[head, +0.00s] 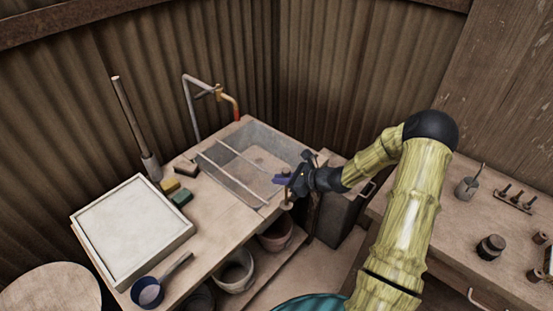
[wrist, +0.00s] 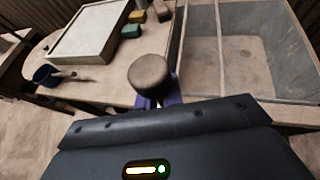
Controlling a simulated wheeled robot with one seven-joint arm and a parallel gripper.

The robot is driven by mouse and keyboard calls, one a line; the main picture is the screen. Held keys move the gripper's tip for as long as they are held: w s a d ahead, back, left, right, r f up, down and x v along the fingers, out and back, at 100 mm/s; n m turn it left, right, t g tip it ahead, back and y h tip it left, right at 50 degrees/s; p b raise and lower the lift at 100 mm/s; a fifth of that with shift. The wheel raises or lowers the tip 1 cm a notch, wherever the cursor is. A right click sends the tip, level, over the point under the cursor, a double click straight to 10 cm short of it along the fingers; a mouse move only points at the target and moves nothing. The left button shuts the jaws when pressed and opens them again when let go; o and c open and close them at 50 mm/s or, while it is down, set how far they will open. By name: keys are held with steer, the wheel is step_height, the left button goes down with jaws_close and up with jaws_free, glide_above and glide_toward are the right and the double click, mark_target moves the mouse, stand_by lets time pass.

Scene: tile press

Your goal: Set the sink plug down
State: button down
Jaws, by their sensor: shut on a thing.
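My gripper (head: 282,181) is shut on the sink plug (wrist: 150,71), a brown-grey round-topped piece held between the purple fingertips. In the head view the plug (head: 286,204) is small and partly hidden by the fingers. The gripper is at the front right edge of the bench, beside the sink (head: 262,140). The sink is a grey rectangular basin with two rails across it, and it also shows at the right of the wrist view (wrist: 235,62). I cannot tell whether the plug touches the bench top.
A white tray (head: 132,223), a blue scoop (head: 148,292), green (head: 181,197) and yellow (head: 169,185) blocks and a tap (head: 226,97) stand there. Buckets (head: 236,271) sit below. A side table (head: 465,215) is at the right.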

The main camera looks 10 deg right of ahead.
steer(key=s+f+b, duration=0.6)
steer(key=s+f, duration=0.2)
steer(key=s, duration=0.1)
step_height(320, 180, down, 14)
steer(key=s+a+b, duration=0.1)
steer(key=s+b, duration=0.1)
steer(key=b, duration=1.3)
steer(key=shift+s+f+n+y, duration=0.2)
steer(key=shift+s+n+y, duration=0.1)
steer(key=shift+s+y, duration=0.1)
steer(key=shift+w, duration=0.1)
